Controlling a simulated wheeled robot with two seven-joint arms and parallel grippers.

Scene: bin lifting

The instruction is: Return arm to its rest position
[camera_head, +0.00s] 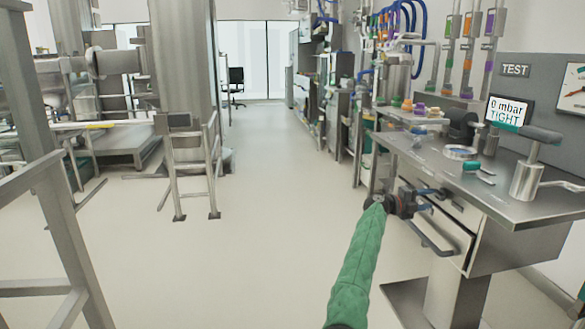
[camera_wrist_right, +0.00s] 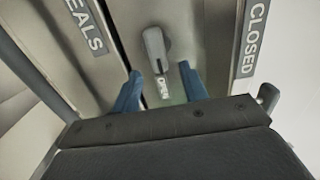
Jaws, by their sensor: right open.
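My right arm, in a green sleeve (camera_head: 357,265), reaches forward from the bottom of the head view. My right gripper (camera_head: 436,199) is at its end, in front of the steel bench's drawer front (camera_head: 446,226). Its two blue fingers also show in the right wrist view (camera_wrist_right: 162,88), spread apart. A grey latch or handle (camera_wrist_right: 154,48) on a metal front lies beyond and between them in that picture; I see no clear grip on it. My left gripper is out of sight.
The steel test bench (camera_head: 520,207) at right carries a clamp-like device (camera_head: 527,180) and a display (camera_head: 507,113) reading "0 mbar TIGHT". A drawer handle (camera_head: 430,238) juts out below my gripper. A metal frame (camera_head: 60,190) stands at left. The middle floor is clear.

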